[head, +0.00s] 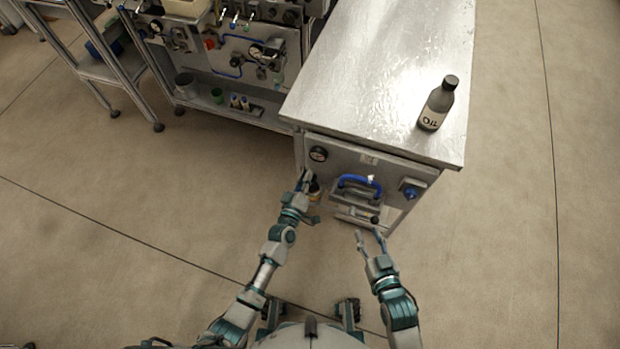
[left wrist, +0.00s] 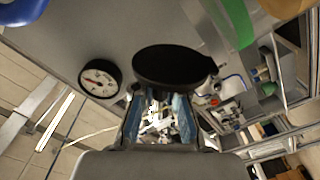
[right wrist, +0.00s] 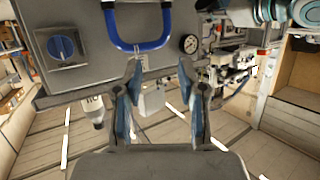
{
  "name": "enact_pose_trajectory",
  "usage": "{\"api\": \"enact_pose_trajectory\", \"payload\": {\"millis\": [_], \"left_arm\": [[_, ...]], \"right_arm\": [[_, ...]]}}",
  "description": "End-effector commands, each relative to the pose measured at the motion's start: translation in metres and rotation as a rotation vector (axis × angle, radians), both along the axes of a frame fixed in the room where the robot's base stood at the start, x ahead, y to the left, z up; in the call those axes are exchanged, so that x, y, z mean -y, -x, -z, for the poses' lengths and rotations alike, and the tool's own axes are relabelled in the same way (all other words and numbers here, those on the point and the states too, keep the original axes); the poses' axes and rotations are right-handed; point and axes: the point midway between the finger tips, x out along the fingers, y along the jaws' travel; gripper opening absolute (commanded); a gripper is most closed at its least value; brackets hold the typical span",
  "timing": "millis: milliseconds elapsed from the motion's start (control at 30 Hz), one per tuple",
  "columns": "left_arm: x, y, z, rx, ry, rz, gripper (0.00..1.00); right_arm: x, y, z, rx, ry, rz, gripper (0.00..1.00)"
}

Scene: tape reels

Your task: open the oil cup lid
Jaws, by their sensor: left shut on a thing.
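The oil cup (head: 315,187) is small and dark in the head view, low on the cabinet front below the gauge, partly hidden by my left gripper (head: 308,182). In the left wrist view, a round black lid (left wrist: 168,66) lies across the tips of my left gripper (left wrist: 157,100), which is shut on it. I cannot tell whether the lid is still seated on the cup. My right gripper (head: 369,235) is open and empty in front of the cabinet; its spread fingers show in the right wrist view (right wrist: 162,80).
The cabinet front has a gauge (head: 318,154), a blue handle (head: 360,182) and a blue knob (head: 410,188). A dark oil bottle (head: 437,104) stands on the metal top (head: 370,75). A workbench (head: 225,60) stands at the back left. The floor around is clear.

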Motion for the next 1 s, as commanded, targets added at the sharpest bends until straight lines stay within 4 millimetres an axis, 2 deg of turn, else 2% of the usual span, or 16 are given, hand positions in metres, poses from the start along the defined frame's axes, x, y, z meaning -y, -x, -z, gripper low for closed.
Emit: {"api": "enact_pose_trajectory", "payload": {"millis": [167,500,733,1000], "left_arm": [[-0.009,-0.002,0.001,-0.054,0.157,-0.001,0.00],[-0.023,-0.006,0.005,-0.146,0.433,-0.003,0.00],[-0.029,-0.008,0.007,-0.189,0.562,-0.003,0.00],[-0.033,-0.010,0.008,-0.212,0.635,-0.003,0.00]], "right_arm": [[-0.001,-0.003,-0.002,0.029,-0.008,-0.001,0.40],[-0.007,-0.011,-0.022,0.168,-0.049,-0.004,0.40],[-0.009,-0.013,-0.034,0.249,-0.073,-0.005,0.40],[-0.010,-0.014,-0.042,0.300,-0.087,-0.004,0.40]]}}
